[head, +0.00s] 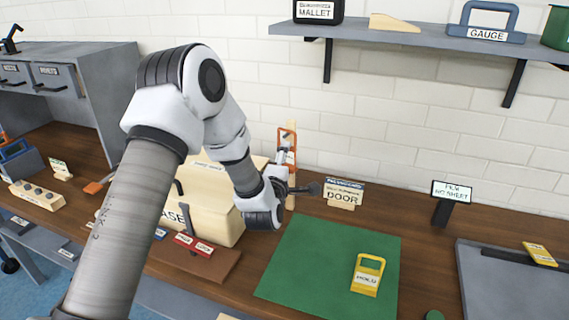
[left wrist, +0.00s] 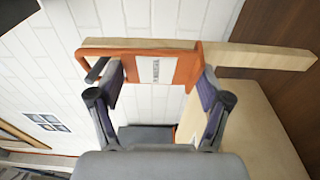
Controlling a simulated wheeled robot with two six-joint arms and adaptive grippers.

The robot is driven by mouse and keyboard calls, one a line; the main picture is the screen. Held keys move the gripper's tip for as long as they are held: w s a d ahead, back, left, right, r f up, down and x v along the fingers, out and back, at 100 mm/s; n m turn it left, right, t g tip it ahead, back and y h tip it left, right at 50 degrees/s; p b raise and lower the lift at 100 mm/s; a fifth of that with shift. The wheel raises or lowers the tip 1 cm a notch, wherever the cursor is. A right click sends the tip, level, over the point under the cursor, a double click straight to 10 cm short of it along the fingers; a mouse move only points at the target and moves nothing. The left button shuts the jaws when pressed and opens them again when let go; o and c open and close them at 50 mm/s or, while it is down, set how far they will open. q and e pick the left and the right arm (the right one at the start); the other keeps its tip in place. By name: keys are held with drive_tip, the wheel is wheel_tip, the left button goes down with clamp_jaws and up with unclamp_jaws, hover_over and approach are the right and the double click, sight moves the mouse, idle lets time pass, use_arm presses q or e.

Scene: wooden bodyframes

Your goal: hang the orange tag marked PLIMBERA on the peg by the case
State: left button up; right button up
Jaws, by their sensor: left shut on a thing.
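My left gripper (head: 286,157) is shut on an orange tag (head: 289,137), held upright in front of a pale wooden post (head: 291,204). In the left wrist view, the tag (left wrist: 178,68) lies between the two fingers (left wrist: 160,92), its white label too small to read. The post (left wrist: 255,55) runs behind it. A short dark rod (left wrist: 97,70), apparently the peg, shows at the tag's left end; I cannot tell whether it passes through the tag's opening. The cream case (head: 222,225) stands left of the post, partly hidden by my arm. My right gripper is not in view.
A green mat (head: 300,265) holds a yellow tag (head: 367,274). A DOOR sign (head: 343,195) stands behind the mat, and a dark-stemmed sign (head: 452,192) to the right. A grey tray (head: 500,290) lies at right. A wall shelf (head: 420,40) is above.

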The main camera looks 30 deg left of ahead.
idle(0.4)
use_arm(q)
drive_tip(key=o, duration=1.1)
drive_tip(key=v, duration=1.2)
